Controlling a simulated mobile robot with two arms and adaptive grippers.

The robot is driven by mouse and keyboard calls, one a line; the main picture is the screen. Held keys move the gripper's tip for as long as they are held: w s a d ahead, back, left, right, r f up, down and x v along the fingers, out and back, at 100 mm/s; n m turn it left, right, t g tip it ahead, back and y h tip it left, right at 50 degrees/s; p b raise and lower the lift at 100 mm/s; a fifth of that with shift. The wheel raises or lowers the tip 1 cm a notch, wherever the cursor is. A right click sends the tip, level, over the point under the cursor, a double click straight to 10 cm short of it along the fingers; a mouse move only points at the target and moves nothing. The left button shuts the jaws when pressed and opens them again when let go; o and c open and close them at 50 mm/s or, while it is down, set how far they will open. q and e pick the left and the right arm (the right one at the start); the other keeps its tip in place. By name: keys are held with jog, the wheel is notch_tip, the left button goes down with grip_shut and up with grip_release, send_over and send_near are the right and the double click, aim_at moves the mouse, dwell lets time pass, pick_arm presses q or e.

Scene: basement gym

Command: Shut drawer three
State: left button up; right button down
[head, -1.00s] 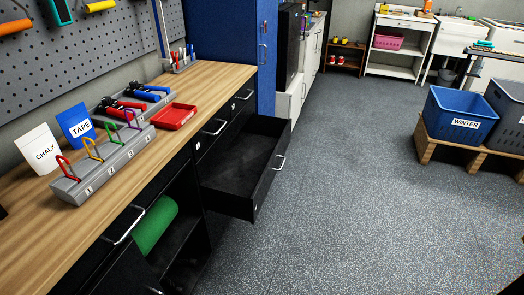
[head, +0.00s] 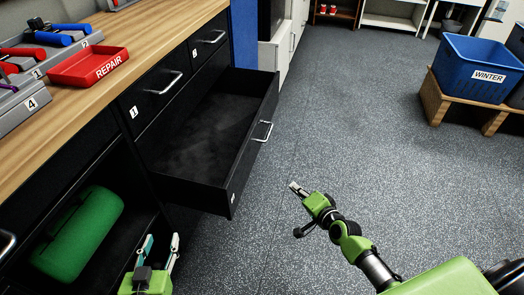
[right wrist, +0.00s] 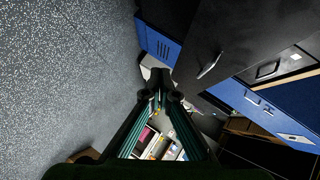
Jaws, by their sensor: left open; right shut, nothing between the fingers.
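The black open drawer (head: 205,135) sticks out of the cabinet below the wooden worktop and is empty. Its silver handle (head: 263,130) is on its front, with a small white label too small to read. A drawer front with a handle also shows in the right wrist view (right wrist: 230,45). My right gripper (head: 296,188) is shut and empty, over the floor to the right of the drawer's front and apart from it. It also shows in the right wrist view (right wrist: 160,100). My left gripper (head: 162,242) is open and empty, low beside the cabinet, nearer than the drawer.
Shut drawer one (head: 157,92) and another shut drawer (head: 207,43) sit above the open one. A green roll (head: 80,235) lies in the open shelf at left. A red tray (head: 90,66) is on the worktop (head: 150,40). The floor right of the drawer is clear up to the blue crate (head: 475,70).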

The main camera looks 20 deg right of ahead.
aim_at(256, 125)
jog(key=w+a+r+m+t+y+b, duration=0.15)
jog(key=w+r+m+t+b, duration=0.3)
jog(key=r, duration=0.95)
jog(key=shift+n+g, duration=0.25)
jog(key=shift+n, duration=0.2)
jog(key=w+a, duration=0.1)
jog(key=w, duration=0.3)
jog(key=w+a+b, duration=0.1)
jog(key=w, duration=0.3)
jog(key=w+a+b, duration=0.1)
jog(key=w+a, duration=0.1)
jog(key=w, duration=0.2)
jog(key=shift+f, duration=0.3)
pick_arm(q)
notch_tip(256, 125, up, 23)
jog(key=s+t+h, duration=0.2)
jog(key=t, duration=0.5)
jog(key=shift+s+d+f+t+h, duration=0.15)
jog(key=shift+s+d+t+h, duration=0.15)
jog(key=shift+d+t, duration=0.1)
pick_arm(e)
jog(key=shift+w+a, duration=0.15)
jog(key=shift+a, duration=0.2)
pick_arm(q)
jog(key=shift+w, duration=0.1)
